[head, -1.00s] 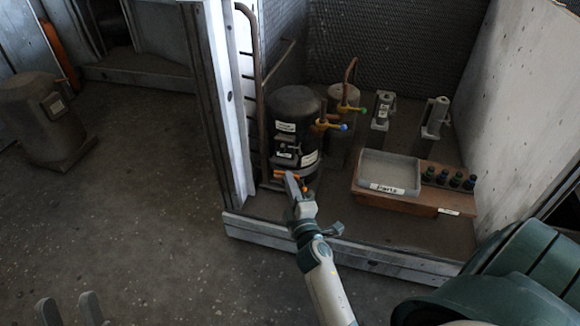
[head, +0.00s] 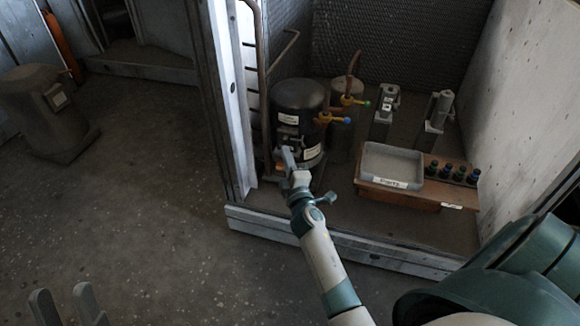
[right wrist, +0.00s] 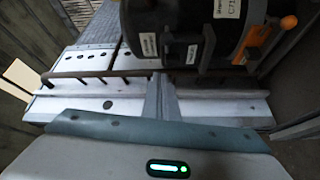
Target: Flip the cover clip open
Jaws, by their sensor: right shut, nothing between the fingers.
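The black compressor (head: 300,97) stands upright in the open cabinet, with white labels and a dark terminal box low on its front. In the right wrist view the dark box (right wrist: 187,50) shows on the compressor's lower side, with an orange part (right wrist: 256,44) to its right. I cannot tell clearly which part is the cover clip. My right gripper (head: 288,158) is shut and empty, its tips in front of the compressor's lower front. In the right wrist view its fingers (right wrist: 161,98) are together, apart from the box. My left gripper (head: 66,300) is open and empty at bottom left.
A grey parts tray (head: 391,165) sits on a wooden block (head: 400,197) right of the compressor. Brass valves (head: 325,117) and copper pipes are close by. The cabinet's metal post (head: 232,100) stands left.

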